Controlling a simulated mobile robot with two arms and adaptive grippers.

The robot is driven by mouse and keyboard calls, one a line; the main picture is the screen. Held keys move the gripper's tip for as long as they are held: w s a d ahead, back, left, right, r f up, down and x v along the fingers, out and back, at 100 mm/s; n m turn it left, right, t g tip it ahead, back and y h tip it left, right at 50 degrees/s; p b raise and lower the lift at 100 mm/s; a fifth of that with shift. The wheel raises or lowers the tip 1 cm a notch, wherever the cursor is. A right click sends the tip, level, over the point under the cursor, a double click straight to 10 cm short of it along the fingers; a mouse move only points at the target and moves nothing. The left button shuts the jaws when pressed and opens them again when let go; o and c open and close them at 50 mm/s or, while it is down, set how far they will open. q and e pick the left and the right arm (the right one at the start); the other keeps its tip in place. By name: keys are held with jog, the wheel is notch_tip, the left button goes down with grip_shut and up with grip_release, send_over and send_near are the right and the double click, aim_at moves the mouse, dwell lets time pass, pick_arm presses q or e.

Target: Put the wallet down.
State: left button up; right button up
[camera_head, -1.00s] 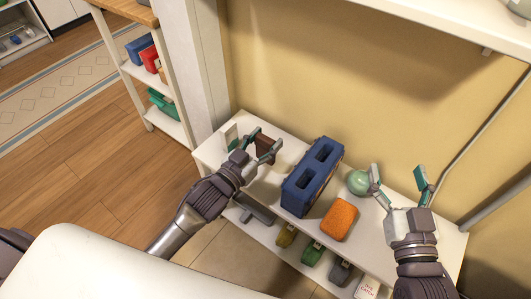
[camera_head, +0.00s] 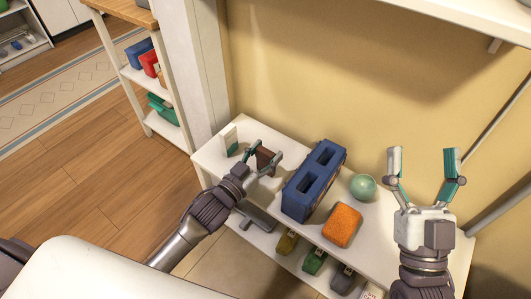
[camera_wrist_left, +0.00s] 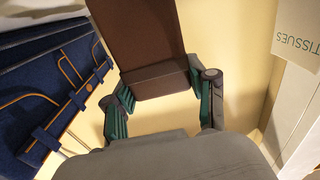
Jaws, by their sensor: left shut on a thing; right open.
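The wallet is dark brown; in the head view the wallet (camera_head: 265,158) stands at the left part of the white shelf top, between the fingers of my left gripper (camera_head: 264,160). In the left wrist view the wallet (camera_wrist_left: 150,50) is held between the green-padded fingertips (camera_wrist_left: 160,98). My left gripper is shut on it. Whether its underside touches the shelf I cannot tell. My right gripper (camera_head: 425,168) is open and empty, over the right end of the shelf, with its fingers pointing up in the picture.
On the white shelf top (camera_head: 212,160) stand a blue organizer (camera_head: 313,180), an orange sponge-like block (camera_head: 342,225), a green ball (camera_head: 363,187) and a white tissues box (camera_head: 230,138). Several small items sit on the lower shelf (camera_head: 262,232). A blue quilted thing (camera_wrist_left: 60,80) is close in the wrist view.

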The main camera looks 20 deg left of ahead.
pick_arm(q)
jog(key=shift+f, duration=0.15)
pick_arm(e)
jog(key=shift+s+r, duration=0.1)
pick_arm(q)
jog(key=o, duration=1.2)
jog(key=shift+c, duration=0.2)
jog(key=shift+s+r, duration=0.2)
jog(key=p+v, duration=0.3)
jog(key=v, duration=0.8)
jog(key=d+r+n+y, duration=0.1)
jog(key=d+r+y, duration=0.1)
jog(key=r, duration=1.2)
jog(key=shift+w+d, duration=0.25)
jog(key=shift+d, duration=0.65)
pick_arm(e)
jog(key=w+f+g+h, duration=0.2)
jog(key=w+f+g, duration=0.1)
jog(key=f+g, duration=0.4)
notch_tip(320, 180, down, 3)
jog(key=shift+d+f+h, duration=0.15)
jog(key=shift+d+h, duration=0.15)
jog(key=shift+d, duration=0.05)
pick_arm(q)
jog(key=shift+f, duration=0.1)
